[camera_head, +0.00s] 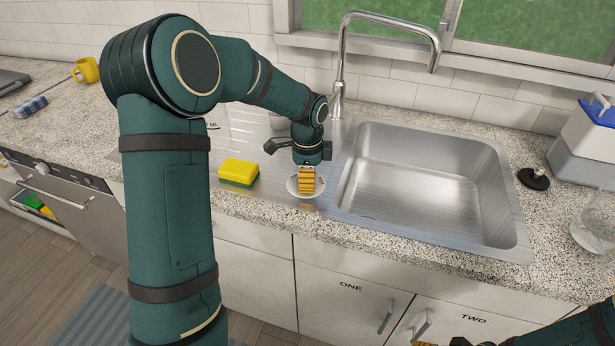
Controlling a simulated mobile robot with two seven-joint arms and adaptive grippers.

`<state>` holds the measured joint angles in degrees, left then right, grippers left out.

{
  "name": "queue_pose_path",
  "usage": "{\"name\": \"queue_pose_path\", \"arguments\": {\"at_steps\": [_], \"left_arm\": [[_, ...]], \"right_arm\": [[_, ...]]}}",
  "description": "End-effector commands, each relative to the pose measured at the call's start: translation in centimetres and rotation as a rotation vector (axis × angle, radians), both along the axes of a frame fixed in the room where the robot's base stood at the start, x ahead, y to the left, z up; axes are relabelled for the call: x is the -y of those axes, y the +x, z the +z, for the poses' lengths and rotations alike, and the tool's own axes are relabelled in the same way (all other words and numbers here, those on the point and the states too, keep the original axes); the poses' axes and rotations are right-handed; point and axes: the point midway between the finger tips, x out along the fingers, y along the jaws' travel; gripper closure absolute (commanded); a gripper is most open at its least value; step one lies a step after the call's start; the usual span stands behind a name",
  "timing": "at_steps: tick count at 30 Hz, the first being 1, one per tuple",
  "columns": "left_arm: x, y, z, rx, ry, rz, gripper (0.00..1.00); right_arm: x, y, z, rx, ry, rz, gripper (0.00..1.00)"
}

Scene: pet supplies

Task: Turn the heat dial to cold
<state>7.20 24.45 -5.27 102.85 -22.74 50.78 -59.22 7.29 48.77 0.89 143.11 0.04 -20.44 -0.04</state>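No dial marked hot or cold can be made out for certain. My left gripper (306,186) points down over a small white round dish (291,187) on the steel sink surround, far from that knob. Its orange ribbed finger pad overlaps the dish; contact and finger gap cannot be told. My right gripper (436,336) is at the bottom right, partly cut off by the frame edge.
A yellow and green sponge (239,172) lies left of the dish. The sink (425,180) and tall faucet (340,70) are behind and right. A black stopper (533,179), glass jar (596,222) and yellow mug (87,70) stand on the counter.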

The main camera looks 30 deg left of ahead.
Motion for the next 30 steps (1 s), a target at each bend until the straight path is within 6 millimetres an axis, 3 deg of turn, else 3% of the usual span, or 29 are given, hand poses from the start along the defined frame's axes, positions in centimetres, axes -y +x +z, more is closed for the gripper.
{"name": "queue_pose_path", "arguments": {"at_steps": [1, 3, 17, 30], "left_arm": [[0.0, 0.0, 0.0, 0.0, 0.0, 0.0, 0.7], [0.0, 0.0, 0.0, 0.0, 0.0, 0.0, 0.9], [0.0, 0.0, 0.1, -0.001, -0.001, 0.088, 0.9], [0.0, 0.1, 0.1, -0.001, 0.0, 0.459, 0.9]], "right_arm": [[0.0, 0.0, 0.0, 0.0, 0.0, 0.0, 0.53], [0.0, 0.0, 0.0, 0.0, 0.0, 0.0, 0.53], [0.0, -0.1, 0.5, -0.002, 0.0, 0.001, 0.53], [-0.1, -0.4, 2.1, -0.01, 0.001, 0.002, 0.53]]}}
